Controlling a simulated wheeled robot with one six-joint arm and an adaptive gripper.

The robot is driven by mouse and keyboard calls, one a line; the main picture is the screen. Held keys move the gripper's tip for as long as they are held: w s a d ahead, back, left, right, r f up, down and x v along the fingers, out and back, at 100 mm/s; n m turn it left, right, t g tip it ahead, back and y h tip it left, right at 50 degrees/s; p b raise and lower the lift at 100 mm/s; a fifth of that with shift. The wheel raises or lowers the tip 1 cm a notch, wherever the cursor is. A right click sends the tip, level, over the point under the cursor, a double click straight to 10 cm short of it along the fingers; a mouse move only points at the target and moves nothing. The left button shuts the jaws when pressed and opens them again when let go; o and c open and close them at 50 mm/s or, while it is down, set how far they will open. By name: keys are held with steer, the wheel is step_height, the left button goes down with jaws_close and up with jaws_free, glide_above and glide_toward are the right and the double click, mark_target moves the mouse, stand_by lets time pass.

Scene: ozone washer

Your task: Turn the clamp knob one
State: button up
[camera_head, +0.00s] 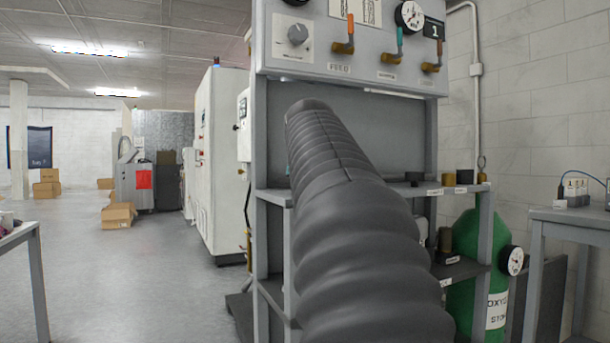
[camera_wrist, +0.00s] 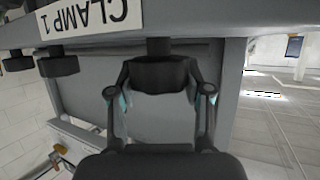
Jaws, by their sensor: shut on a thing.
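In the wrist view, which is upside down, my gripper (camera_wrist: 159,84) has its two fingers on either side of a dark round knob (camera_wrist: 160,72) and is shut on it. The knob sits on a short stem at the edge of a grey shelf. A white label (camera_wrist: 92,18) reading "CLAMP 1" is on the shelf edge, left of the held knob. In the head view my ribbed dark arm covers the gripper and the held knob.
Two more dark knobs (camera_wrist: 58,65) hang left of the held one in the wrist view. The head view shows a valve panel (camera_head: 360,40) above, a green oxygen cylinder (camera_head: 466,240) at right, and a bench (camera_head: 570,215). Open floor (camera_head: 150,270) lies left.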

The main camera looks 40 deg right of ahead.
steer(key=shift+w, duration=0.1)
steer(key=o, duration=1.2)
steer(key=shift+a, duration=0.1)
steer(key=v, duration=1.2)
steer(key=shift+r, duration=0.1)
